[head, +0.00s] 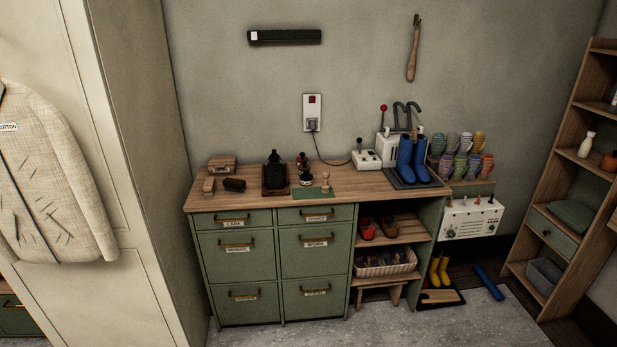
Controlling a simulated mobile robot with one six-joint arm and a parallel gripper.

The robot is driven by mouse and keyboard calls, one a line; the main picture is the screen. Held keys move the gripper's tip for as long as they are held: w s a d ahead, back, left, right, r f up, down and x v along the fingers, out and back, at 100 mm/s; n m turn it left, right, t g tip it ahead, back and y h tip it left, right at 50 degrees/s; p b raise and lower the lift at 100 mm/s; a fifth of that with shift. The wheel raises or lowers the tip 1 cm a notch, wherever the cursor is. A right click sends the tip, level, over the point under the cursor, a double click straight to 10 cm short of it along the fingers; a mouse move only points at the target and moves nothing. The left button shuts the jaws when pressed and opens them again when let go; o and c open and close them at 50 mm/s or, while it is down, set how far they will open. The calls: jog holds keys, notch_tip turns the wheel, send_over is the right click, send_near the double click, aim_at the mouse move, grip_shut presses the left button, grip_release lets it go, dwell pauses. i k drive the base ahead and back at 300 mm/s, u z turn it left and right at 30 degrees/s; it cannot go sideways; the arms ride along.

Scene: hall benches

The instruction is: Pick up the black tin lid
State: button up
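On the wooden bench top (347,177), left of its middle, stands a small cluster of dark items. A small round black item with a pale edge (306,180) lies at the left side of a green mat (314,191); it may be the black tin lid, but it is too small to be sure. A dark upright item (303,161) stands just behind it. A black, bottle-like item (274,172) stands on a dark brown tray (275,193) to the left. My gripper is not in view.
A wooden stamp-like item (325,182) stands on the mat. Brushes (222,164) lie at the left. A white switch box (367,159) and blue boots (412,158) stand to the right. A tall cabinet (150,150) rises left of the bench. Grey floor shows in front.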

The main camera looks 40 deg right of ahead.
aim_at(306, 176)
jog(key=z, duration=0.05)
jog(key=i, duration=0.9)
jog(key=u, duration=0.1)
